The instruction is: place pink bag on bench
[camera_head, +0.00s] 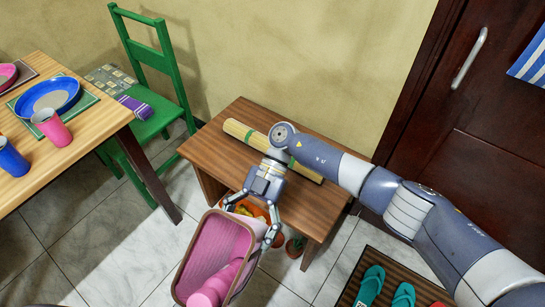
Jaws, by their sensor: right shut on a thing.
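A pink bag (207,243) with an open top and a tan rim hangs at the lower middle of the head view. A pink bottle-like thing (211,289) is inside it. My right gripper (249,219) is shut on the bag's rim at its upper right side. The wooden bench (207,148) stands against the wall, behind and above the bag in the picture. My right arm covers part of the bench top. My left gripper is not in view.
A rolled yellow mat (243,135) lies along the back of the bench. A set table (95,122) and green chair (160,73) stand left. A doormat (386,258) with slippers lies lower right, by a dark door (485,150).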

